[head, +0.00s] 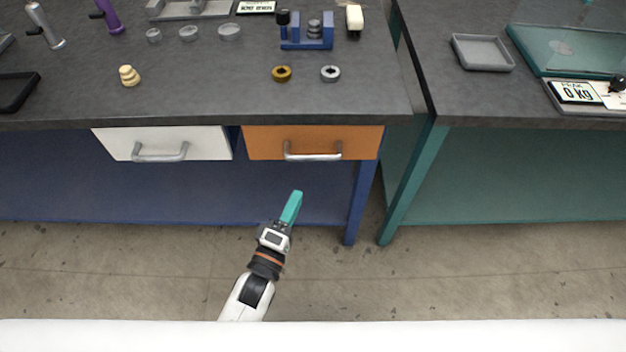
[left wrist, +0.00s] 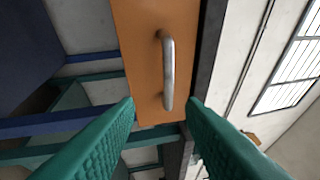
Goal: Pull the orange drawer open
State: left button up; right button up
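The orange drawer (head: 262,143) sits under the dark tabletop, right of a white drawer, and looks closed in the head view. Its silver bar handle (head: 313,152) runs across its front. My left gripper (head: 296,194) is below and in front of the drawer, apart from the handle. In the left wrist view the drawer front (left wrist: 143,60) and handle (left wrist: 168,70) lie ahead, between and beyond my two teal fingers (left wrist: 160,105). The fingers are spread with nothing between them. My right gripper is not in view.
The white drawer (head: 165,143) with its own handle is to the left. A blue table leg (head: 359,200) stands right of the orange drawer. Rings and small parts lie on the tabletop (head: 215,95). The floor (head: 130,275) in front is clear.

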aim_at(315, 157)
pick_arm(q)
jog(key=x, duration=0.4)
jog(key=r+x, duration=0.1)
jog(key=x, duration=0.7)
jog(key=shift+d+r, duration=0.1)
jog(key=shift+r, duration=0.1)
grip_shut()
